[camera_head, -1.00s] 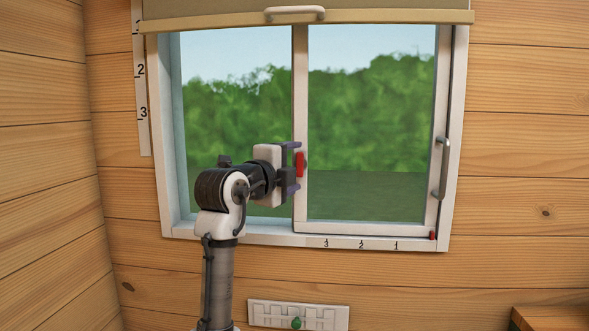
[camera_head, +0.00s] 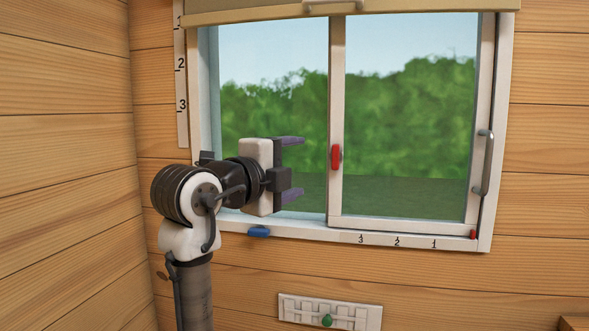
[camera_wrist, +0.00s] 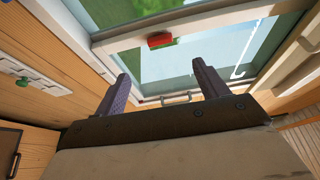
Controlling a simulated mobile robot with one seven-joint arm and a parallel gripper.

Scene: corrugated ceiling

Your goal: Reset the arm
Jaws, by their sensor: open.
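My gripper (camera_head: 292,168) is open and empty in the head view, with its two purple fingers apart and pointing right. It is in front of the left part of the sliding window (camera_head: 410,125). A red latch (camera_head: 336,157) sits on the window's middle post, to the right of my fingertips with a visible gap. In the wrist view my gripper's fingers (camera_wrist: 160,85) are spread with nothing between them. The red latch also shows there (camera_wrist: 160,40), beyond the fingers.
A grey handle (camera_head: 485,162) stands out on the window's right frame. A blind (camera_head: 270,11) hangs at the top. A blue piece (camera_head: 259,231) lies at the sill's left. A white panel with a green knob (camera_head: 327,320) is on the wall below. A wooden wall closes the left side.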

